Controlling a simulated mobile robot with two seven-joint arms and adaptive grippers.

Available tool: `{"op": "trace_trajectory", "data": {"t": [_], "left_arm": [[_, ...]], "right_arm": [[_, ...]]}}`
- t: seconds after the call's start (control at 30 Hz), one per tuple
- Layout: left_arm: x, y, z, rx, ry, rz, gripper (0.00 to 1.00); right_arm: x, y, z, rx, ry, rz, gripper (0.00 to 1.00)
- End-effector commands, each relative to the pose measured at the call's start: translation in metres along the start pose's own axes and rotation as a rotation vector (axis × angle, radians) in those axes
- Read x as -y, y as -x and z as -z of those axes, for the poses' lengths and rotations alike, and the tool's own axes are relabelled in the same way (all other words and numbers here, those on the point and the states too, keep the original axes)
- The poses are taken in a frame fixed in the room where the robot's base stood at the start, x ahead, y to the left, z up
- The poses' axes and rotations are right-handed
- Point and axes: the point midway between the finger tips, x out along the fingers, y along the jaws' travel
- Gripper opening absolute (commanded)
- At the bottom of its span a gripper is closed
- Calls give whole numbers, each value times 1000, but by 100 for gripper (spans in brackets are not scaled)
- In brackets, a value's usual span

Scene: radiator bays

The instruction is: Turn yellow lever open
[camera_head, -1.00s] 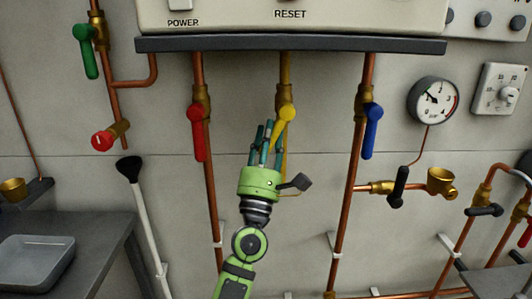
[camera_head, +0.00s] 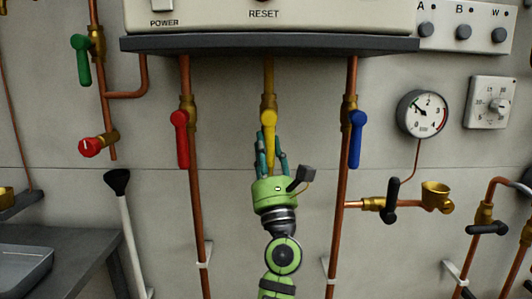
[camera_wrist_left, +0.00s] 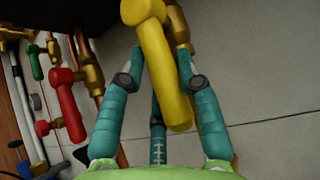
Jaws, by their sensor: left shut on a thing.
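The yellow lever (camera_head: 269,135) sits on a brass valve of the middle, yellow pipe below the boiler unit. It hangs almost straight down, in line with its pipe. My left gripper (camera_head: 271,150) comes up from below and is shut on the lever, its teal fingers on both sides of the handle. In the left wrist view the yellow lever (camera_wrist_left: 163,75) runs down between the fingers (camera_wrist_left: 162,85), and its rounded lower end is in front of the third finger. My right gripper is not in view.
A red lever (camera_head: 181,140) hangs to the left and a blue lever (camera_head: 357,138) to the right, on copper pipes. The dark ledge (camera_head: 270,44) of the boiler unit juts out above. A green lever (camera_head: 80,60) and a gauge (camera_head: 423,114) are farther out.

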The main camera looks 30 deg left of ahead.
Motion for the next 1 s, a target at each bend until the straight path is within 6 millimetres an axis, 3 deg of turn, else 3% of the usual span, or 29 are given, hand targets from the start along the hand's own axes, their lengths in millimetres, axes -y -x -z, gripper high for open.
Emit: {"op": "trace_trajectory", "data": {"t": [0.27, 0.3, 0.33, 0.37, 0.77, 1.0], "left_arm": [[1, 0, -1, 0, 6, 2, 0], [1, 0, -1, 1, 6, 2, 41], [1, 0, -1, 1, 6, 2, 53], [1, 0, -1, 1, 6, 2, 59], [0, 4, 0, 0, 1, 1, 59], [1, 45, 1, -2, -1, 4, 59]], "right_arm": [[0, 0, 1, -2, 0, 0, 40], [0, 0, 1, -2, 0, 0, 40], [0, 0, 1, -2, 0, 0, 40], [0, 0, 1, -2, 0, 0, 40], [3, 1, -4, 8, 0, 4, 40], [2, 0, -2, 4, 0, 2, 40]]}}
